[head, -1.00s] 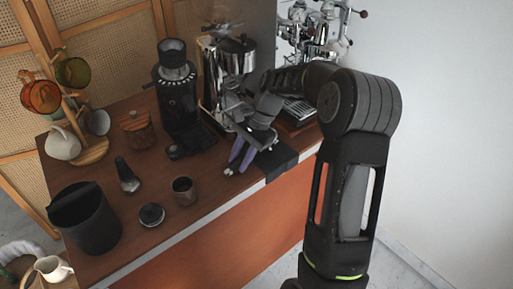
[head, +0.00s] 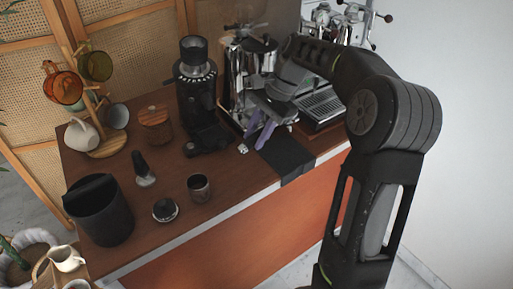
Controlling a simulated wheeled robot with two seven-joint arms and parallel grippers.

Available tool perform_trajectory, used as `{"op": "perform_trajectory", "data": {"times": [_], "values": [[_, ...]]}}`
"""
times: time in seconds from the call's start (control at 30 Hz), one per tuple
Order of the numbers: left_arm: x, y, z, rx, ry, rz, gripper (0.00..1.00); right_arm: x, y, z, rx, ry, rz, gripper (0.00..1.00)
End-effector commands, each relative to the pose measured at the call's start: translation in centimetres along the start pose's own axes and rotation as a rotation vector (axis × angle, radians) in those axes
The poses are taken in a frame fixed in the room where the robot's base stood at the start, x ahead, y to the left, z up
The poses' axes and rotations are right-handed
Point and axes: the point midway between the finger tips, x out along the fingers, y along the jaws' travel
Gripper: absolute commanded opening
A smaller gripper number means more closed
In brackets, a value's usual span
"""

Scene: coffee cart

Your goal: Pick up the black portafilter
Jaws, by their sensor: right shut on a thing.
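My right gripper (head: 254,138), with purple-grey fingers, hangs over the counter in front of the chrome espresso machine, just left of the black mat. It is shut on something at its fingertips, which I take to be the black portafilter. The portafilter is mostly hidden by the fingers and wrist. Only a small pale metallic bit shows below the left fingertip, and I cannot tell whether it belongs to the portafilter. My left gripper is out of the picture.
A black grinder (head: 197,95) stands left of the gripper, and a chrome espresso machine (head: 236,82) behind it. The black mat (head: 287,157) hangs over the counter's front edge. A metal cup (head: 199,188), a tamper (head: 144,170) and a black bin (head: 100,212) stand to the left.

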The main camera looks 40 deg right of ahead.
Motion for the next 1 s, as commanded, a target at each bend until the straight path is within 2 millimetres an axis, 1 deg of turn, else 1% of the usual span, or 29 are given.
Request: {"op": "perform_trajectory", "data": {"times": [0.03,0.13,0.77,0.87,1.0], "values": [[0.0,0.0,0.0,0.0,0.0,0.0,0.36,-0.5,-0.2,0.2,-0.002,0.002,-0.004,0.0],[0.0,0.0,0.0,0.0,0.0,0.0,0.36,-0.9,-0.2,0.4,-0.001,0.001,-0.003,0.0],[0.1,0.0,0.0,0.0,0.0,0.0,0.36,-0.8,-0.2,0.4,-0.002,0.001,-0.003,0.0],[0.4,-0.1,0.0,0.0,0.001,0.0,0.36,-0.6,-0.4,0.5,-0.01,0.0,-0.005,0.0],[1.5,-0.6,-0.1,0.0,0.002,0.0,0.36,0.1,-1.1,1.2,-0.043,-0.005,-0.016,0.0]]}}
